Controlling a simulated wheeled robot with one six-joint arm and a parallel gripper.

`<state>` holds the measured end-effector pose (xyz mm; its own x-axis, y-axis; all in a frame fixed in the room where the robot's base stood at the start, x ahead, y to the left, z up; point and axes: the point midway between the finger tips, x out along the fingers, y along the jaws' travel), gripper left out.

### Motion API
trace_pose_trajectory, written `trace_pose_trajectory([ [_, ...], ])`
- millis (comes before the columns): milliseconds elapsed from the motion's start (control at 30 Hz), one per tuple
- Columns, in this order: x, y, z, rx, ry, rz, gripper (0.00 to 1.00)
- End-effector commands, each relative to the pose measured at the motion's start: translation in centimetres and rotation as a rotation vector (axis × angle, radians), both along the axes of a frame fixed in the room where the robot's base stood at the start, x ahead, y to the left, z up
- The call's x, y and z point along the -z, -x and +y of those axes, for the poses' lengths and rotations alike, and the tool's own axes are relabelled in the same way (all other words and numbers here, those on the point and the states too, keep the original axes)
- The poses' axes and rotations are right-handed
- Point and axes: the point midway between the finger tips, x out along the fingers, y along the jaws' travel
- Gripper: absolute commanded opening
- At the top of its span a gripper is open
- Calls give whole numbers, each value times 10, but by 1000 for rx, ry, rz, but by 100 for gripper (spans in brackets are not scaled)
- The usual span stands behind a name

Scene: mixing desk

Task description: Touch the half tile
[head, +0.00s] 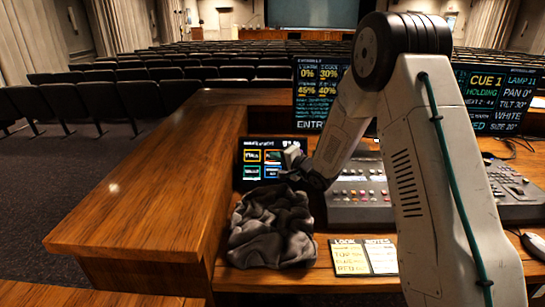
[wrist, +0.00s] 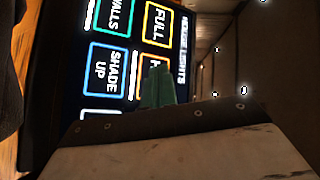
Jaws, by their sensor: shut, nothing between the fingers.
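A tablet (head: 242,180) with a dark "HOUSE LIGHTS" screen stands on the desk. Its half tile (head: 273,156), framed in orange, is in the top row, right of the yellow full tile (head: 252,155). In the wrist view the screen is turned sideways; the half tile (wrist: 152,60) lies just below the full tile (wrist: 158,25), and only its first letter shows. My gripper (head: 292,158) is shut and empty at the right side of the screen. Its tip (wrist: 157,88) covers part of the half tile in the wrist view. I cannot tell whether it touches.
The walls tile (wrist: 112,15) and shade up tile (wrist: 107,72) adjoin in the second row. A crumpled dark cloth (head: 270,232) lies in front of the tablet. A mixing console (head: 358,195) stands to the right, with a notes sheet (head: 362,258) before it. The left desk top is clear.

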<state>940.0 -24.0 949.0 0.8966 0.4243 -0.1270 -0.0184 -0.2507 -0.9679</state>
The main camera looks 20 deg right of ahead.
Motion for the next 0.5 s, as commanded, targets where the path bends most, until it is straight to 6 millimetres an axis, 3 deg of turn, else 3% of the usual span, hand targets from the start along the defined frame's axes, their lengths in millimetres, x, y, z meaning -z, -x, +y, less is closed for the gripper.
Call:
trace_pose_trajectory([
  [500,-7,12,4,0,-1,0,0],
])
